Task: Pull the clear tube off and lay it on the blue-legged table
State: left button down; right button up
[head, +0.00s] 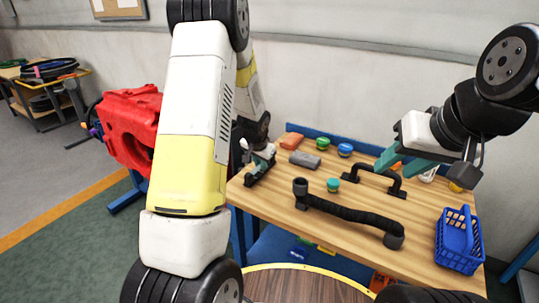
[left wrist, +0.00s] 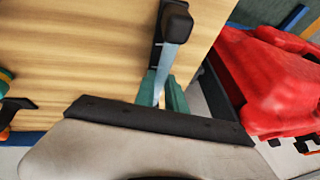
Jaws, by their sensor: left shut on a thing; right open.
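The clear tube (left wrist: 168,62), pale and bluish with a black end, runs between the teal fingers of my left gripper (left wrist: 164,92) in the left wrist view. The gripper is shut on it. In the head view my left gripper (head: 258,171) is at the left edge of the blue-legged table (head: 290,222), and the tube is not clear there. The wooden top (left wrist: 80,60) lies behind the tube; I cannot tell whether they touch. My right gripper (head: 402,163) is open and empty above the table's back right.
A black hose (head: 350,213) crosses the table's middle, with a black handle (head: 366,178) behind it. A blue basket (head: 459,243) sits at the right. The front left top is bare.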

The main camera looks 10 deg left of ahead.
pick_arm(q)
jog(key=shift+f, duration=0.4)
jog(key=shift+r, duration=0.1)
dwell(0.6)
jog(key=c, duration=1.3)
grip_release()
jog(key=shift+o, duration=0.5)
jog(key=o, duration=0.4)
jog(key=shift+r, duration=0.1)
jog(key=shift+v, duration=2.2)
